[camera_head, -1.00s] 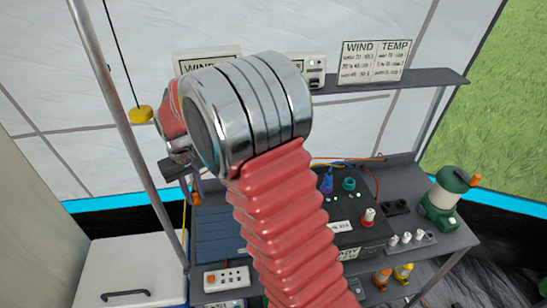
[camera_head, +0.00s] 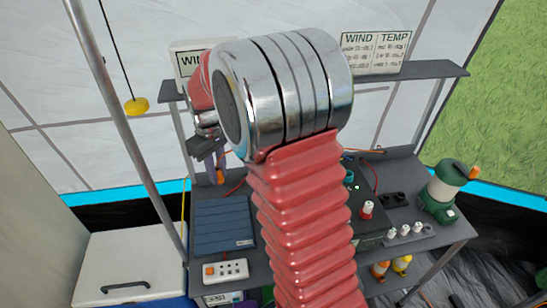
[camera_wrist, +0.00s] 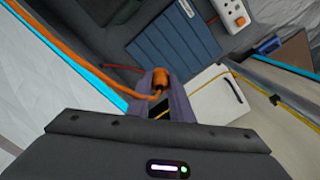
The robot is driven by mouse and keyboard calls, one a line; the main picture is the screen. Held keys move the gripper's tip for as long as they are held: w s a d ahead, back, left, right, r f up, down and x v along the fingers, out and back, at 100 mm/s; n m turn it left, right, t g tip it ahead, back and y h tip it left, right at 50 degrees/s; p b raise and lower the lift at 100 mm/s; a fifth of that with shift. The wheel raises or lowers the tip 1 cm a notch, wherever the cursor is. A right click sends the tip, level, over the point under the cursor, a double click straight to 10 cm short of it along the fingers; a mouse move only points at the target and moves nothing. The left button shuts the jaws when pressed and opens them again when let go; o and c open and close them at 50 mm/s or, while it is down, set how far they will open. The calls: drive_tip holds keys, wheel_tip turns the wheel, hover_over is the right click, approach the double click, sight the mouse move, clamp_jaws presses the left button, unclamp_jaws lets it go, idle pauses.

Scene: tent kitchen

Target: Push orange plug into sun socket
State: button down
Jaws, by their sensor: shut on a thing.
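My gripper (camera_head: 215,165) hangs above the left part of the desk, near the blue solar panel. In the wrist view my gripper (camera_wrist: 160,85) is shut on the orange plug (camera_wrist: 160,77), with its orange cable running off to the upper left. A bit of the orange plug (camera_head: 220,177) shows at the fingertips in the head view. The plug is apart from any socket. A dark power box (camera_head: 366,228) stands on the desk, mostly hidden behind my red arm. I cannot make out a sun marking or the sun socket in either view.
The blue solar panel (camera_head: 224,226) lies left on the grey desk; a white power strip (camera_head: 225,271) is in front. A green lantern (camera_head: 442,195) and white plugs (camera_head: 405,231) stand right. A tent pole (camera_head: 127,130) rises left. A yellow float (camera_head: 136,106) hangs beside it.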

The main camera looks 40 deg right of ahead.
drive_tip(key=s+d+r+n, duration=0.3)
drive_tip(key=s+d, duration=0.2)
drive_tip(key=d, duration=0.1)
drive_tip(key=s+d+r+n, duration=0.3)
drive_tip(key=s+d, duration=0.2)
drive_tip(key=d, duration=0.2)
drive_tip(key=shift+s+n, duration=0.25)
drive_tip(key=shift+n, duration=0.05)
drive_tip(key=shift+f, duration=2.05)
drive_tip(key=shift+s, duration=0.15)
drive_tip(key=shift+f, duration=1.25)
idle(0.7)
drive_tip(key=c, duration=1.5)
unclamp_jaws()
